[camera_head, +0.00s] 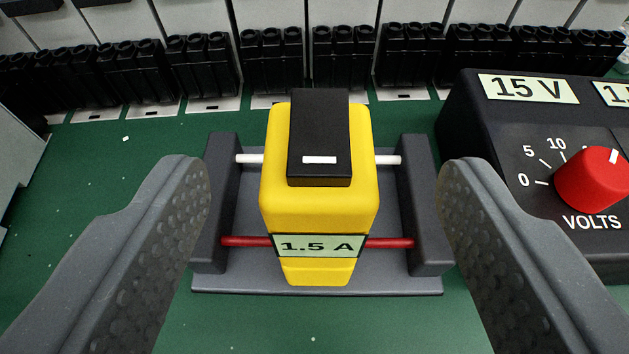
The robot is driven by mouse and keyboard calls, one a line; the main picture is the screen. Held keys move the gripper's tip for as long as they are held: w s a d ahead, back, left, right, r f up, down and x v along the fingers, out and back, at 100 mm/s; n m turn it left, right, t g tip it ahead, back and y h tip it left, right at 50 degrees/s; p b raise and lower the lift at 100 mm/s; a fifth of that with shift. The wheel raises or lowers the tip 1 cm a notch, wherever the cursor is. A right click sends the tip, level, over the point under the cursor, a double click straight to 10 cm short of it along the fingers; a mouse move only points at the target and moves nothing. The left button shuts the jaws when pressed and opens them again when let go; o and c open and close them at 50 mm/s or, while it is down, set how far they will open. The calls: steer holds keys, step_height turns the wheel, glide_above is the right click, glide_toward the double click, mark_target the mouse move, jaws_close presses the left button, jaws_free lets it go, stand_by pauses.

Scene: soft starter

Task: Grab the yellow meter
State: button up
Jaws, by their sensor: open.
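The yellow meter (318,212) stands in the middle of the view, with a black block on its upper part and a label reading "1.5 A" on its front. It sits in a dark grey holder (318,285) with side posts, a white rod behind and a red rod at the front. My gripper (325,185) is open, with one grey textured finger to the left of the meter and one to the right. Both fingers show clear of the meter, with the holder's posts between them and it. The far side of the meter is hidden.
A black box with a red knob (590,180), marked "VOLTS" and "15 V", stands close to the right finger. A row of black connector blocks (270,60) lines the back. A grey edge shows at far left. The green surface (100,190) is mostly clear on the left.

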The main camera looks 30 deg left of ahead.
mark_target(319, 134)
steer(key=shift+f+x, duration=0.15)
steer(key=shift+x, duration=1.3)
steer(key=shift+f+x, duration=0.15)
steer(key=shift+x, duration=1.3)
steer(key=shift+w+a+f, duration=0.1)
steer(key=shift+w+a, duration=0.1)
jaws_close()
